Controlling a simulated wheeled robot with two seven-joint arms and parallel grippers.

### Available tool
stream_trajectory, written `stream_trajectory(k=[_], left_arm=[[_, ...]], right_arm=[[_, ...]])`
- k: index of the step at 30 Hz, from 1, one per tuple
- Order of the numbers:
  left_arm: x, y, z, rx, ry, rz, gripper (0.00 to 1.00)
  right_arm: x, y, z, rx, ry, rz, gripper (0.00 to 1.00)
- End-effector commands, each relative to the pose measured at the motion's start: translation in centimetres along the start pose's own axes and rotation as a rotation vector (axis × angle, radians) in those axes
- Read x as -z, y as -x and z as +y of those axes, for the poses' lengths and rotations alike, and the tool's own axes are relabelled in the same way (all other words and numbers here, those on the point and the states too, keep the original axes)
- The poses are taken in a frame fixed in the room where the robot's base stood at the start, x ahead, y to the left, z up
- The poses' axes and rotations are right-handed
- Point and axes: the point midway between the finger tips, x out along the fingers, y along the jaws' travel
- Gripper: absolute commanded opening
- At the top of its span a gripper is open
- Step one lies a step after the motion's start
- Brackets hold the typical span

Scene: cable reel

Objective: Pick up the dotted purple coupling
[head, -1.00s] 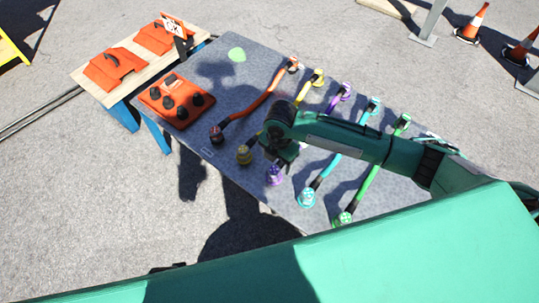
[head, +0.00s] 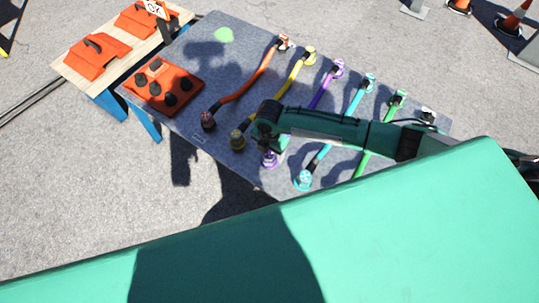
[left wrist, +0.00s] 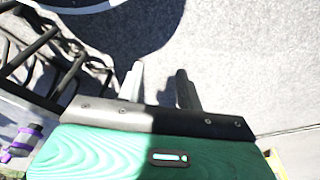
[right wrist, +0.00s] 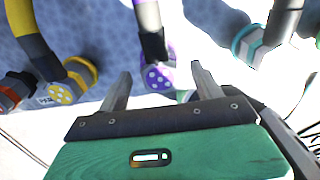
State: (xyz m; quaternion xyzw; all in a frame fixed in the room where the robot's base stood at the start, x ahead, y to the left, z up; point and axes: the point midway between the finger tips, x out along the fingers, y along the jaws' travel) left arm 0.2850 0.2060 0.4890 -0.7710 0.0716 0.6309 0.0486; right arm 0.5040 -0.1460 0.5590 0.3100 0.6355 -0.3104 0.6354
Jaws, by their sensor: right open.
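The dotted purple coupling (right wrist: 157,79) shows in the right wrist view, a purple end with white dots on a cable with a black sleeve. It sits between and just beyond the fingertips of my right gripper (right wrist: 160,85), which is open and not closed on it. In the head view the coupling (head: 269,160) is at the table's near edge, right below my right gripper (head: 270,140), whose arm hides part of the purple cable. My left gripper (left wrist: 160,82) is open and empty over bare pavement.
The yellow coupling (head: 237,140) and the teal coupling (head: 303,180) lie on either side. An orange coupling (head: 207,120) and a green cable (head: 382,135) are farther out. An orange panel with black knobs (head: 163,86) lies on the grey table (head: 250,38) at left.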

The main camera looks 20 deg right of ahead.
Motion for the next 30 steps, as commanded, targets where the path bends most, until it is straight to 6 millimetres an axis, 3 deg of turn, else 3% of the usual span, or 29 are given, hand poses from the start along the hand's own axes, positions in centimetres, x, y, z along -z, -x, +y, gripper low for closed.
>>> stream_trajectory(k=[6,14,22,30], left_arm=[[0.3,0.6,0.0,0.000,0.001,0.009,0.36],[0.5,1.0,0.0,0.001,0.000,0.012,0.36],[0.3,0.8,-0.1,0.001,0.000,0.008,0.36],[0.3,0.8,-0.1,0.002,-0.001,0.008,0.36]], right_arm=[[0.1,-2.7,0.1,-0.001,0.001,0.000,0.67],[0.0,-2.9,0.0,-0.001,0.001,-0.001,0.67],[0.0,-2.9,0.0,-0.001,0.000,-0.001,0.14],[0.0,-2.7,0.1,-0.002,0.000,-0.001,0.14]])
